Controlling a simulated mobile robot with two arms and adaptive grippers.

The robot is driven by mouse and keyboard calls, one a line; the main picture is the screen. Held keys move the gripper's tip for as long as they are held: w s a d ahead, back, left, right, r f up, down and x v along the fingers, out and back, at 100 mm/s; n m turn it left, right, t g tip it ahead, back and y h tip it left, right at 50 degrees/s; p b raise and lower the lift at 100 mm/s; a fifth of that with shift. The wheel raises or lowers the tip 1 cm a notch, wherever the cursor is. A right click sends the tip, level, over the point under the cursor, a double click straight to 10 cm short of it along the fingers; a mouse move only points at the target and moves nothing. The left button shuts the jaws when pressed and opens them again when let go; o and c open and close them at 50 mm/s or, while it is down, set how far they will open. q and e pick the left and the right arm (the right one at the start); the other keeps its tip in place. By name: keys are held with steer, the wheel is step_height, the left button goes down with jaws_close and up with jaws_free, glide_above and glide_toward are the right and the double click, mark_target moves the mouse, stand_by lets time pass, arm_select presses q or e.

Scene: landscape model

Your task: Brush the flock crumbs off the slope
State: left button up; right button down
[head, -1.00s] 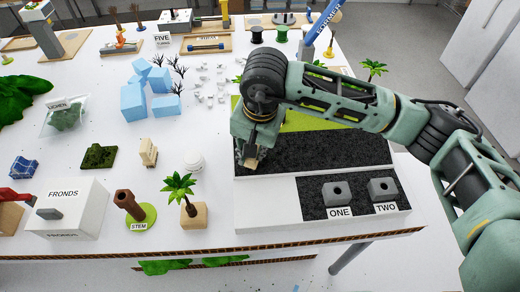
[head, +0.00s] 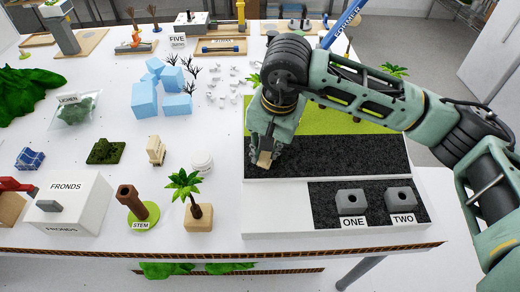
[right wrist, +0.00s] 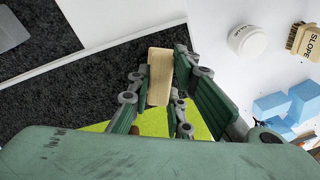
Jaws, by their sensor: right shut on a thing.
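The slope (head: 340,158) is a board with a dark granular strip and a bright green strip behind it, at the right of the table in the head view. My right gripper (head: 268,150) is over the left end of the dark strip, pointing down. It is shut on a tan wooden block (right wrist: 160,77), which shows between the fingers in the right wrist view. Whether the block touches the slope, and what is on its underside, I cannot tell. No separate crumbs can be made out on the dark strip. My left gripper is not in view.
A bristle brush labelled SLOPE (right wrist: 303,40) lies beside a white round tub (right wrist: 248,38). Grey blocks stand by the ONE (head: 353,222) and TWO (head: 401,219) labels in front. A palm (head: 190,195), blue blocks (head: 145,100) and small white bits (head: 230,90) are left of the slope.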

steer(key=shift+d+f, duration=0.15)
steer(key=shift+d, duration=0.1)
steer(key=shift+d+f+b, duration=0.1)
steer(key=shift+d+b, duration=0.4)
steer(key=shift+d, duration=0.2)
steer(key=shift+d+b, duration=0.3)
steer(key=shift+d, duration=0.55)
steer(key=shift+d+b, duration=0.6)
steer(key=shift+d, duration=0.35)
steer(key=shift+d+r, duration=0.25)
steer(key=shift+d, duration=0.3)
steer(key=shift+f+b, duration=0.1)
steer(key=shift+b, duration=0.45)
steer(key=shift+a+b, duration=0.35)
steer(key=shift+a, duration=0.4)
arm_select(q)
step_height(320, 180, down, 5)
arm_select(e)
steer(key=shift+a, duration=0.6)
steer(key=shift+a+b, duration=0.5)
steer(key=shift+a, duration=0.4)
steer(key=shift+a+b, duration=0.4)
steer(key=shift+a, duration=2.15)
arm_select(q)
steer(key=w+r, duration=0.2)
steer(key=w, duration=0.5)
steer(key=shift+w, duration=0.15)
arm_select(e)
steer(key=shift+r, duration=0.2)
